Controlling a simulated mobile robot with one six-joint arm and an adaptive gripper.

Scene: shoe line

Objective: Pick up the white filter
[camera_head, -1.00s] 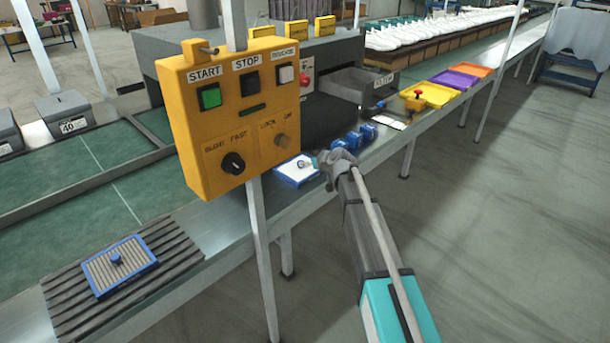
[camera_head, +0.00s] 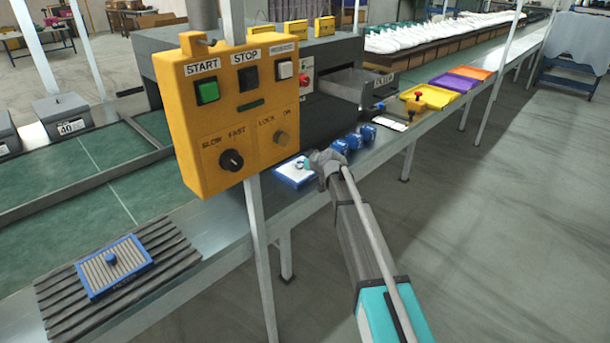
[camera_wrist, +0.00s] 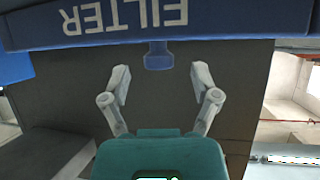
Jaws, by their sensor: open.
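The white filter (camera_head: 290,178) has a blue frame and lies on the conveyor's metal side ledge, just right of the control panel's post. My gripper (camera_head: 309,163) is beside it and hides part of its right side. In the wrist view, a blue frame edge (camera_wrist: 230,32) with the word FILTER upside down crosses the top. A small blue knob (camera_wrist: 158,57) sticks out from it toward my gripper (camera_wrist: 160,76). The two fingers are apart, one on each side of the knob's line, with nothing held.
A yellow control panel (camera_head: 235,115) on a post stands close left of the filter. Blue blocks (camera_head: 353,141) sit behind my gripper. A grey filter in a blue frame (camera_head: 115,265) lies on a ribbed mat (camera_head: 60,296). Yellow (camera_head: 432,96) and purple trays (camera_head: 455,81) are farther right.

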